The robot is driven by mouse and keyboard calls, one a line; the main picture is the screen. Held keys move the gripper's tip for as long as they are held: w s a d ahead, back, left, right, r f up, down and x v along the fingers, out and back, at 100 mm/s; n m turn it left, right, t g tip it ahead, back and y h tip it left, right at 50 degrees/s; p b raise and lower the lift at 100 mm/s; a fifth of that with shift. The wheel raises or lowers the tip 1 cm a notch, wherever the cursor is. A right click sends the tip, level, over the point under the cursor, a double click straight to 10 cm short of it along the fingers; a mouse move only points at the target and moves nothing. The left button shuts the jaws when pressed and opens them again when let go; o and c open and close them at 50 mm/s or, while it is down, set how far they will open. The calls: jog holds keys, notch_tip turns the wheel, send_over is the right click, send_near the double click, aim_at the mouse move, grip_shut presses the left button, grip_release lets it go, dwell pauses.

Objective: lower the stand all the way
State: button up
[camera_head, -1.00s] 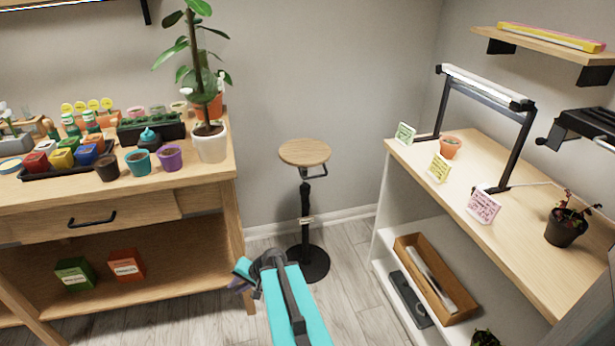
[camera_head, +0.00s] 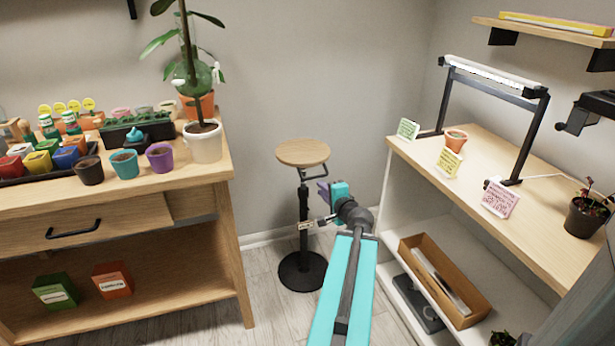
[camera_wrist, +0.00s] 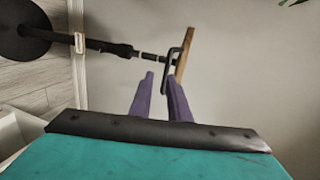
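The stand has a round wooden top (camera_head: 302,152), a black post (camera_head: 304,205) and a round black base (camera_head: 302,271) on the floor. A bent black handle (camera_head: 318,172) sits just under the top, and a small label (camera_head: 306,225) is on the post. My gripper (camera_head: 323,190) is right of the post, below the top.
A wooden bench (camera_head: 130,190) with pots and a tall plant (camera_head: 205,140) stands left of the stand. A white shelf unit (camera_head: 385,210) with a lamp (camera_head: 495,76) stands to the right. Open floor and bare wall lie around the stand.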

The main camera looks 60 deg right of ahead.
aim_at(305, 158)
jog(key=shift+s+d+r+m+h, duration=0.35)
jog(key=shift+s+d+r, duration=0.35)
jog(key=shift+s+d, duration=0.25)
jog(key=shift+w+f, duration=0.1)
jog(key=shift+w, duration=0.2)
jog(key=b+x, duration=0.2)
jog(key=x, duration=1.1)
jog(key=shift+w, duration=0.2)
grip_shut()
jog(key=shift+b, duration=0.3)
